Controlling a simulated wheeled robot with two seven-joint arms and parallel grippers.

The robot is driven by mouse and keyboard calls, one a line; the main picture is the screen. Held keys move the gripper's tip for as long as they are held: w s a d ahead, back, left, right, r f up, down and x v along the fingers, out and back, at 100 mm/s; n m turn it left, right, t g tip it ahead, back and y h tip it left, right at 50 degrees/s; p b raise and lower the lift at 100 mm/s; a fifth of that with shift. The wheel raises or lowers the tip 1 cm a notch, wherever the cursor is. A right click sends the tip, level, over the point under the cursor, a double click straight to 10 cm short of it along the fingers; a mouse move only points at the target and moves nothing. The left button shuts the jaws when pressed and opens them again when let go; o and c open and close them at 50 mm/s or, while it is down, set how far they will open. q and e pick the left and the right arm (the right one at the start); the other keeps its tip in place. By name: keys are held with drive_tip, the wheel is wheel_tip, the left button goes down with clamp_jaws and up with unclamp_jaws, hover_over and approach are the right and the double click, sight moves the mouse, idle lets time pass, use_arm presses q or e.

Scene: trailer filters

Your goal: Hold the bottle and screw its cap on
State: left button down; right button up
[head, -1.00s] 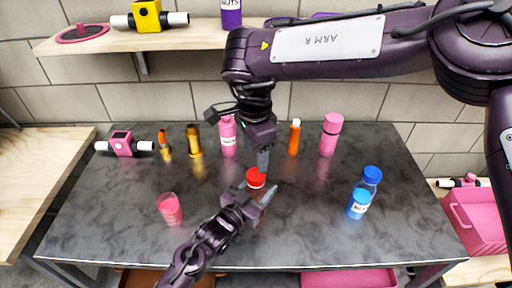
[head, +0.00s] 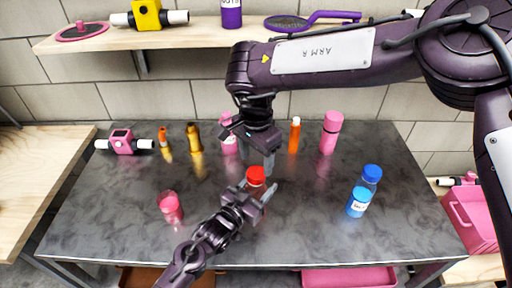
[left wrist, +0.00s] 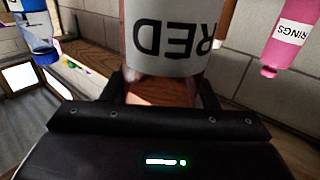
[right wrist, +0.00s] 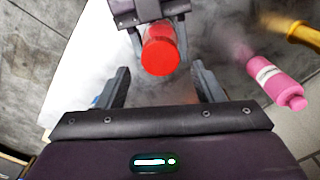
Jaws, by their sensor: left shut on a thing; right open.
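My left gripper (head: 257,193) is shut on the bottle, whose white label reading RED (left wrist: 172,40) fills the top of the left wrist view. The red cap (head: 256,175) sits on top of the upright bottle. How far it is threaded cannot be told. In the right wrist view, the cap (right wrist: 160,50) shows as a red disc just beyond the fingertips and roughly between them. My right gripper (head: 268,163) is open and empty, pointing down just above the cap and slightly right of it in the head view. Most of the bottle is hidden by the left gripper in the head view.
A blue bottle (head: 360,197) stands at the right of the table and a pink cup (head: 170,207) at the left. Pink bottles (head: 331,136), an orange one (head: 294,137) and gold pieces (head: 194,140) line the back. The table's front right is clear.

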sight(256, 172)
drive_tip(key=shift+f, duration=2.3)
